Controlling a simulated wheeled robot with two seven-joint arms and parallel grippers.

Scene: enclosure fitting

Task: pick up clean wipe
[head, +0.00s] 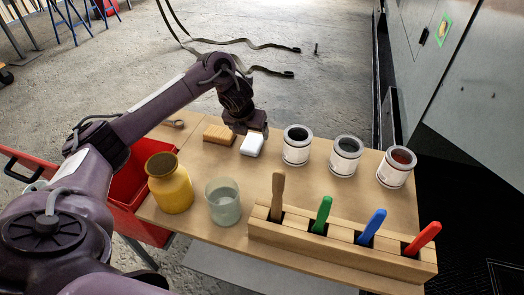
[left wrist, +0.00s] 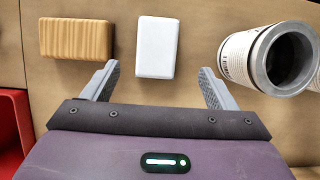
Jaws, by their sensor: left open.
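The clean wipe looks like a white rounded block (head: 252,145) lying flat on the wooden table, below my left gripper in the head view. In the left wrist view the white block (left wrist: 156,47) lies just ahead of the fingertips, roughly centred between them. My left gripper (left wrist: 155,78) is open and empty, its two grey fingers spread wider than the block. In the head view the left gripper (head: 248,130) hangs at the far side of the table, its fingers mostly hidden. My right gripper is in neither view.
A wood-grained block (left wrist: 77,39) lies left of the white one, and a grey labelled can (left wrist: 270,60) stands to the right. The table (head: 300,185) also holds a yellow jar (head: 170,185), a glass of liquid (head: 223,203) and a wooden rack (head: 340,250) with coloured handles. A red bin (head: 125,190) stands left.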

